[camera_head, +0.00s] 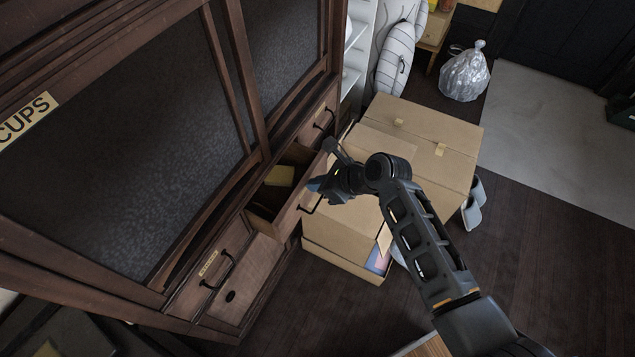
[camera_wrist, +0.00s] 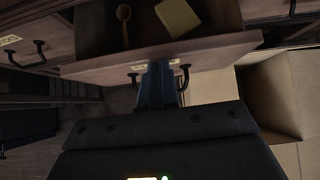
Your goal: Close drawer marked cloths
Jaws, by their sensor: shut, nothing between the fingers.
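One drawer (camera_head: 271,213) stands open in the lower part of the dark wooden cabinet. It also shows in the wrist view (camera_wrist: 215,47), with a wooden spoon (camera_wrist: 123,22) and a yellowish block-like item (camera_wrist: 178,16) inside. A small pale label and a dark bar handle (camera_wrist: 185,77) are on its front; the label is partly hidden by my gripper and I cannot read it. My gripper (camera_wrist: 157,70) is shut and empty. Its fingertips are at the outer face of the drawer front, beside the handle; I cannot tell whether they touch. In the head view my gripper (camera_head: 313,184) is at the drawer's front edge.
A shut drawer with a label and handle (camera_head: 217,270) is nearer, and another shut drawer (camera_head: 322,118) is farther along. Cardboard boxes (camera_head: 430,135) stand close beside the open drawer and my arm. The floor at right is clear.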

